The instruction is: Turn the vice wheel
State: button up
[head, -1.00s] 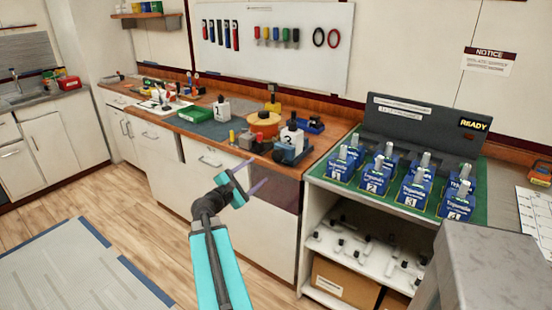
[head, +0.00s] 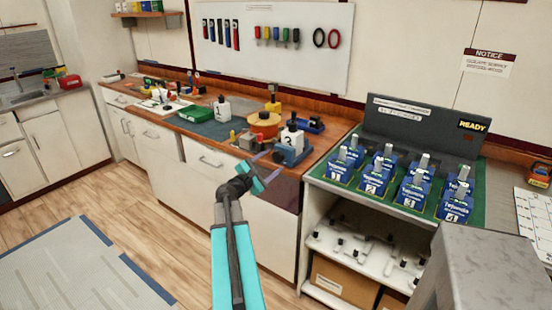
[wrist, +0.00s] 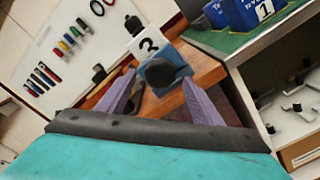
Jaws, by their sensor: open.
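The blue vice (head: 291,153) stands at the front edge of the wooden bench. In the wrist view the vice (wrist: 153,64) shows end-on, and its dark round wheel (wrist: 168,76) faces the camera. My gripper (head: 272,163) is open and empty, in front of the vice and pointing at it. In the wrist view the two purple fingers of my gripper (wrist: 160,78) stand to the left and right of the wheel, with the wheel appearing between the tips. The wheel looks to be still beyond the fingers; I cannot tell the exact gap.
A white bottle marked 3 (head: 292,134) stands right behind the vice. An orange round container (head: 264,121) and small coloured items are to its left. The green-topped shelf with blue numbered boxes (head: 374,182) is to the right. The floor in front is clear.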

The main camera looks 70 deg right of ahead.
aim_at(276, 159)
jog(key=shift+p+x, duration=0.3)
jog(key=shift+x, duration=1.7)
jog(key=c, duration=1.1)
jog(key=shift+o, duration=0.2)
jog(key=shift+n+b, duration=0.3)
jog(key=shift+n, duration=0.6)
jog(key=o, duration=1.1)
jog(key=shift+c, duration=0.2)
jog(key=shift+a, duration=0.1)
